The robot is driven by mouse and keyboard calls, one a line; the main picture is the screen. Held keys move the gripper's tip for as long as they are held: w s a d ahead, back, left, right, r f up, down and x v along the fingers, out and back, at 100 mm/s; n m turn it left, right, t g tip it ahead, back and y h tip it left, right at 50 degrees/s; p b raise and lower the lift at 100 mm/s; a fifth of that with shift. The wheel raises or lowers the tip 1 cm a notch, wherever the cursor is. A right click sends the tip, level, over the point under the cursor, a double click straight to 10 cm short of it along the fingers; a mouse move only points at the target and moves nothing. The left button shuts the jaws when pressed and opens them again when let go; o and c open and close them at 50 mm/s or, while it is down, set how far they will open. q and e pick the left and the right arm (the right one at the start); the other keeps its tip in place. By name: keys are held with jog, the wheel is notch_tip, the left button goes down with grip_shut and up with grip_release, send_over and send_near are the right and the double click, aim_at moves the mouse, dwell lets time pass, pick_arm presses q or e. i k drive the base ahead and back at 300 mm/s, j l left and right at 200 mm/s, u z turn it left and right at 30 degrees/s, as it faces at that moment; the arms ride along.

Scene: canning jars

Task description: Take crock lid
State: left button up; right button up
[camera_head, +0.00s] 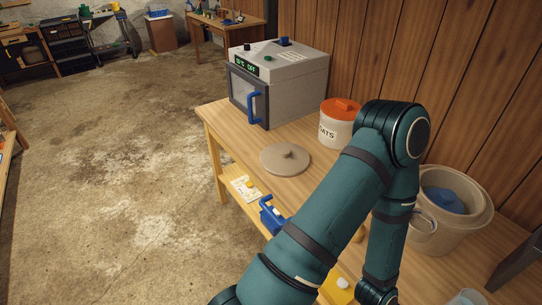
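The crock lid (285,159) is a round, flat, grey-beige disc with a small knob on top. It lies flat on the wooden table, in front of the white jar. A wide beige crock (462,235) stands at the right by the wall, uncovered, with something blue inside. One of my teal arms rises from the bottom, bends at the upper right and runs down out of the picture. It hides part of the table between lid and crock. Neither gripper shows, and nothing is seen touching the lid.
A grey oven-like box (282,80) with a blue handle stands behind the lid. A white jar (338,128) with an orange lid is to its right. The wooden wall (465,75) bounds the table's back.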

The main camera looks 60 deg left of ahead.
aim_at(283, 159)
jog(key=u, duration=2.05)
jog(key=z, duration=1.15)
jog(key=j+z, duration=0.2)
jog(key=z, duration=0.2)
jog(key=j+z, duration=0.25)
jog(key=z, duration=0.2)
jog(key=j+z, duration=0.2)
jog(key=z, duration=0.2)
jog(key=j+z, duration=0.25)
jog(key=k+j+z, duration=0.15)
jog(key=j+z, duration=0.15)
jog(key=k+j+z, duration=0.5)
jog(key=j, duration=0.2)
jog(key=k+j+z, duration=0.25)
jog(key=j, duration=0.15)
jog(key=k+j+z, duration=0.1)
jog(key=k+j, duration=0.55)
jog(key=k, duration=0.1)
